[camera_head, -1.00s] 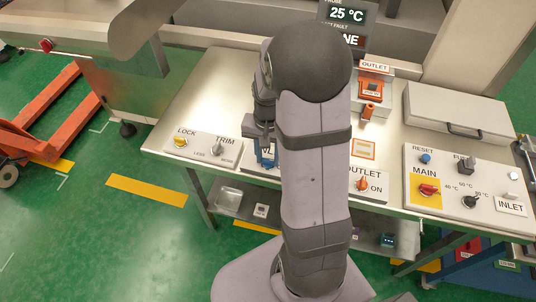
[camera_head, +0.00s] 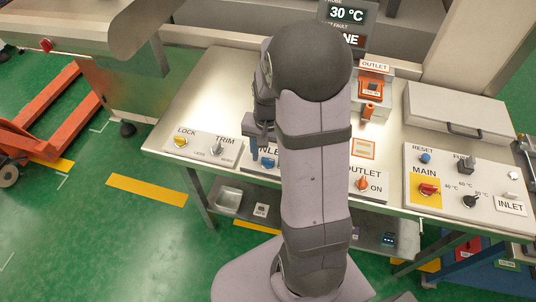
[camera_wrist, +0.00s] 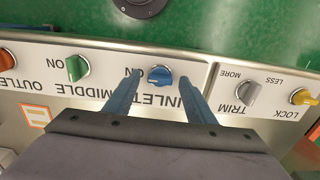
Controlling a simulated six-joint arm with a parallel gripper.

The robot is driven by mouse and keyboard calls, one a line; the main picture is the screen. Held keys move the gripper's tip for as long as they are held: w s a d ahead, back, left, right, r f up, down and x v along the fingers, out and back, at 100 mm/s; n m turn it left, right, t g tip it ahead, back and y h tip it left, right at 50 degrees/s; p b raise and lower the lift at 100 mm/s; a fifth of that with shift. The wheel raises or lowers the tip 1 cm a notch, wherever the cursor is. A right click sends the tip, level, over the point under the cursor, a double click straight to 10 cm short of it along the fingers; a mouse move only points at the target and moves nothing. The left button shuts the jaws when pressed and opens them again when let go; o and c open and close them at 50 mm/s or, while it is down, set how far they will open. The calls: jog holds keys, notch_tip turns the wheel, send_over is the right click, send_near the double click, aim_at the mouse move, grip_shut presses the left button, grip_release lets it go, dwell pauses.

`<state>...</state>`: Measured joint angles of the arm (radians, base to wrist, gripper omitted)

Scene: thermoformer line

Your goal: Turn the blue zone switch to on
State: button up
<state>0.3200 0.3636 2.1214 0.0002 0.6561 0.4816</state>
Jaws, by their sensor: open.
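The blue zone switch (camera_wrist: 160,75) is a round knob under the INLET label, and its raised handle lies roughly along the panel row in the wrist view. The word ON is printed just left of it there, upside down. My gripper (camera_wrist: 161,70) is open, with one blue finger on each side of the knob in that view. I see no finger touching it, and the height gap is unclear. In the head view the blue knob (camera_head: 268,162) shows just left of my arm, which hides part of the panel.
A green MIDDLE knob (camera_wrist: 77,68) and an orange OUTLET knob (camera_head: 361,183) share the panel. The grey TRIM knob (camera_head: 217,149) and yellow LOCK knob (camera_head: 180,141) are to the left. The MAIN switch (camera_head: 428,189) is on the right-hand panel. The display (camera_head: 347,15) reads 30 °C.

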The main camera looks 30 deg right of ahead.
aim_at(268, 159)
jog(key=shift+r, duration=0.1)
jog(key=shift+r+b, duration=0.95)
jog(key=shift+r, duration=2.6)
jog(key=f+n, duration=0.1)
jog(key=s+f+n, duration=0.2)
jog(key=n, duration=0.1)
jog(key=shift+a+f, duration=0.15)
jog(key=shift+a, duration=0.15)
jog(key=s+a+f+n, duration=0.1)
jog(key=s+a+n, duration=0.4)
jog(key=s+a, duration=0.4)
jog(key=shift+s+a+f, duration=0.15)
jog(key=shift+a, duration=0.55)
